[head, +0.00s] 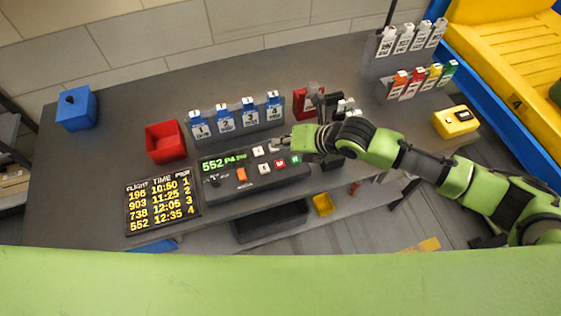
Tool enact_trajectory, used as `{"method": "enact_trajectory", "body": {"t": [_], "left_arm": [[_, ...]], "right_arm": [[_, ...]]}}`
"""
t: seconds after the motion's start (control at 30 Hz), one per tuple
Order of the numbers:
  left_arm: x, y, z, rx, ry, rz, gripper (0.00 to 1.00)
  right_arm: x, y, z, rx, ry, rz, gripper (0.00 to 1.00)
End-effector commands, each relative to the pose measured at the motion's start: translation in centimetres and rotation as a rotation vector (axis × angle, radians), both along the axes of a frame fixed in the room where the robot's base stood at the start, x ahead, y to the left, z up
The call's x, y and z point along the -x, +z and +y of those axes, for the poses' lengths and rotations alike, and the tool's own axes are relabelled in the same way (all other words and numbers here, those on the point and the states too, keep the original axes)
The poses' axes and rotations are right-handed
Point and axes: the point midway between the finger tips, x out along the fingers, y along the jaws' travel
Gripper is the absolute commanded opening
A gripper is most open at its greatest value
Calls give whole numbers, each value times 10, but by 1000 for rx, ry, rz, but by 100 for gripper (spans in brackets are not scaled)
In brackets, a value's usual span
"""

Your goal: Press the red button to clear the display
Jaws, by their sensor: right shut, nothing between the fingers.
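The control box (217,186) stands near the front edge of the table, with a display (223,162) lit in green that reads 552 P4 and more characters I cannot make out. My left gripper is not in view.
A flight board (162,203) stands left of the box. Behind are a red bin (166,142), blue numbered tags (226,120) and a red holder (303,101). A blue box (76,107) is far left, a yellow device (456,121) right.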

Motion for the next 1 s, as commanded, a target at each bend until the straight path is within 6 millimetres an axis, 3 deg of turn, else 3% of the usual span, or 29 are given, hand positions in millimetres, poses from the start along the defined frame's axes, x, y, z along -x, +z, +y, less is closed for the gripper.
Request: {"method": "enact_trajectory", "body": {"t": [0.17, 0.57, 0.77, 1.0], "left_arm": [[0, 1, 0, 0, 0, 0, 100], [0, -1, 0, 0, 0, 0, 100], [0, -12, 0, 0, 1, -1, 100], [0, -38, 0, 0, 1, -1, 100]], "right_arm": [[-9, 2, -8, 37, 47, -47, 0], [-8, 0, -8, 38, 49, -47, 0], [-8, -14, -7, 38, 49, -47, 0], [-7, -45, -7, 38, 49, -46, 0]]}}
